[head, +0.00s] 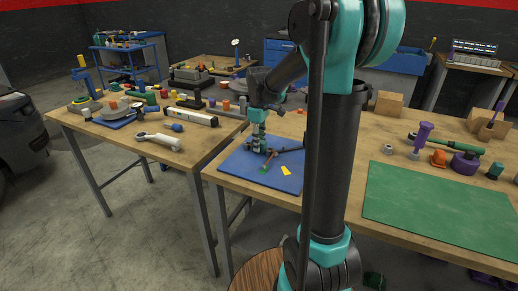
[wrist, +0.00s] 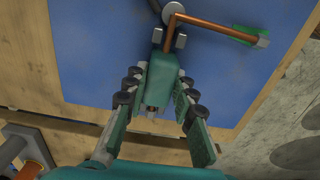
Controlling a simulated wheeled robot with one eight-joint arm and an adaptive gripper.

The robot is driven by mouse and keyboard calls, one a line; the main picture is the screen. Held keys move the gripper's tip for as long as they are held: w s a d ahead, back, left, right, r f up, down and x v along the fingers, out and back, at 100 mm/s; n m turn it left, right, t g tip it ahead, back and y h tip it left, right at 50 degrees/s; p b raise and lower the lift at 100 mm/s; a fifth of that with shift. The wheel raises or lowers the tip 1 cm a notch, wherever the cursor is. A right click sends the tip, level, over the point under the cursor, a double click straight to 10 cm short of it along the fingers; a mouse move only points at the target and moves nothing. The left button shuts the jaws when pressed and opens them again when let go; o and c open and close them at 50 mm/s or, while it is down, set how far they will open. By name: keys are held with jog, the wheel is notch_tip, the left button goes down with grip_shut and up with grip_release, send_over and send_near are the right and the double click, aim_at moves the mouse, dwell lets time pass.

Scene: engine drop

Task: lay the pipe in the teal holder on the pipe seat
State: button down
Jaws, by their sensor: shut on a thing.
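A copper-coloured bent pipe (wrist: 212,27) shows in the wrist view, with a grey, nut-like end beside a small green piece (wrist: 243,30). A grey round piece (wrist: 147,15) lies beside the bend. In the head view my gripper (head: 258,149) is low over the blue mat (head: 235,167). I cannot make out the pipe seat for certain.
A yellow piece (head: 285,171) lies on the mat. A green mat (head: 440,210) covers the right of the wooden table, with a purple piece (head: 465,165) and other parts behind it. Another table on the left holds tools. My arm hides the middle of the head view.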

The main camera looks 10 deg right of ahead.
jog(key=shift+r, duration=0.15)
notch_tip(320, 180, up, 20)
dwell(0.7)
